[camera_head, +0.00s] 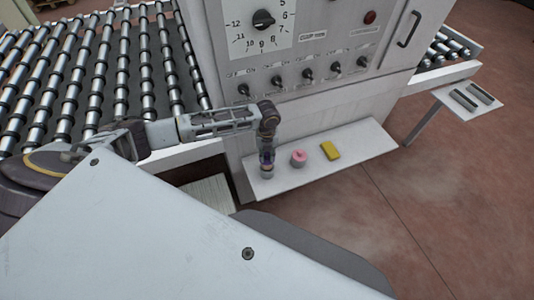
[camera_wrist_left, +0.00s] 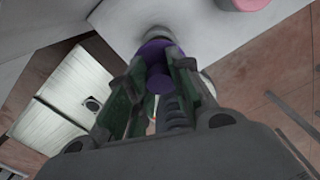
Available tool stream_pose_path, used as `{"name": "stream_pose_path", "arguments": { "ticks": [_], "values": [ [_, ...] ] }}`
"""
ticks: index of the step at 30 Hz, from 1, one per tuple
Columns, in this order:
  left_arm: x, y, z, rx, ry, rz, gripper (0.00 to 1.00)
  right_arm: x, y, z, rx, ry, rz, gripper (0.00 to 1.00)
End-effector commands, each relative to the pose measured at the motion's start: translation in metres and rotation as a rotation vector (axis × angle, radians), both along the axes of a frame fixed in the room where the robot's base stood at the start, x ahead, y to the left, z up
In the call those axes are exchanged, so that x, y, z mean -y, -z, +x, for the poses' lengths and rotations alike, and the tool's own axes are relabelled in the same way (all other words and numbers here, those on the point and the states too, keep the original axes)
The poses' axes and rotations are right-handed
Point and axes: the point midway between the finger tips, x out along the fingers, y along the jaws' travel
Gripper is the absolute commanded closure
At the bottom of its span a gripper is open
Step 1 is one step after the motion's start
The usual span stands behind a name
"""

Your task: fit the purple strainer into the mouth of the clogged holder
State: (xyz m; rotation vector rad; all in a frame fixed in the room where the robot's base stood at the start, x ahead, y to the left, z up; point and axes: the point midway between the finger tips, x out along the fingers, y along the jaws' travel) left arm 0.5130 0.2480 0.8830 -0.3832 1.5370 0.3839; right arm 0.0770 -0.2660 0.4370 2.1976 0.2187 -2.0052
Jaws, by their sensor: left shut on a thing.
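My left gripper (camera_head: 267,148) points down over the left end of the white shelf and is shut on the purple strainer (camera_head: 267,158). In the left wrist view the strainer (camera_wrist_left: 154,49) sits between the fingers of my gripper (camera_wrist_left: 155,85). The grey clogged holder (camera_head: 267,173) stands on the shelf directly below the strainer. In the left wrist view a pale rim of the holder (camera_wrist_left: 159,32) shows just behind the strainer. The fingers and strainer hide most of its mouth, so I cannot tell whether the strainer is inside it. My right gripper is not in view.
On the white shelf (camera_head: 365,140), a pink lidded pot (camera_head: 299,158) stands just right of the holder, and a yellow block (camera_head: 330,150) lies farther right. The machine's control panel with several knobs (camera_head: 308,73) rises behind. A roller conveyor (camera_head: 100,75) fills the left.

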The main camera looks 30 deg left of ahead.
Motion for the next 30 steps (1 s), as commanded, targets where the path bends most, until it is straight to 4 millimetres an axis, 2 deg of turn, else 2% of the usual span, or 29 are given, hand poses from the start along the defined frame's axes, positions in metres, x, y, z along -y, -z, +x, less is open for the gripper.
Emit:
{"name": "stream_pose_path", "arguments": {
  "ticks": [30],
  "values": [
    [0.0002,0.0057,0.0002,0.0,0.0,0.0,1.0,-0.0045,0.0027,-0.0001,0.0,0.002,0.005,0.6]
  ]
}}
